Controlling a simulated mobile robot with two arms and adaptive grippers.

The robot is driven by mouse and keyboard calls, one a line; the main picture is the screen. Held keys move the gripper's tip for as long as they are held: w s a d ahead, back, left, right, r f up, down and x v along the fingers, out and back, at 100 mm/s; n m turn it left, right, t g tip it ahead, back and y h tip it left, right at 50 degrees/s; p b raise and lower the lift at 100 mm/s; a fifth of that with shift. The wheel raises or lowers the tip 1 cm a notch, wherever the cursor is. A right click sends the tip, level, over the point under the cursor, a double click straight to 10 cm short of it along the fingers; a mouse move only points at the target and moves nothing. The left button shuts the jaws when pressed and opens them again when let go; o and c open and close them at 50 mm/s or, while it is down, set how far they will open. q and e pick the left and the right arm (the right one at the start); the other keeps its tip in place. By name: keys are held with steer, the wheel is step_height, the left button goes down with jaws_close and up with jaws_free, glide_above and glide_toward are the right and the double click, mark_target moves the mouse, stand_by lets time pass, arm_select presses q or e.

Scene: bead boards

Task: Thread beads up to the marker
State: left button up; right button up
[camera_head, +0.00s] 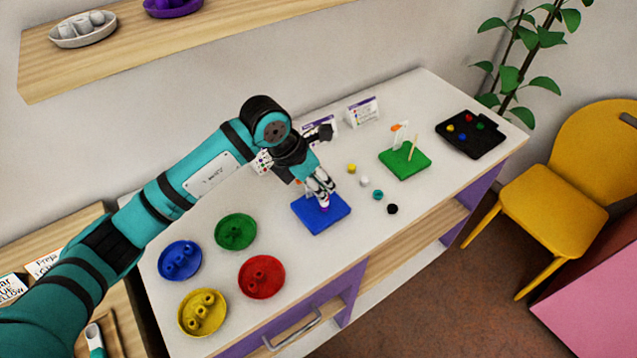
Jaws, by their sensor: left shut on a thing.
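My left gripper (323,199) points down over the blue board (328,222) and is shut on a small bead, mostly hidden by the fingers; a pinkish-purple bit shows at the tips. The blue board's rod is hidden behind the gripper, so I cannot tell whether the bead is around it. Loose beads lie in a row right of the board: yellow (351,168), white (364,182), teal (377,194) and black (392,209). A green board (413,164) behind them has an upright rod (413,147) and a white piece with an orange top (399,133). My right gripper is out of view.
Blue (164,271), green (222,244), red (276,290) and yellow (187,326) dishes hold pieces at the front left. A black tray (468,148) with coloured beads is at the right end. White cards (363,112) stand at the back. A shelf (220,34) is above.

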arm_select(q)
steer(key=o, duration=0.8)
steer(key=v, duration=1.2)
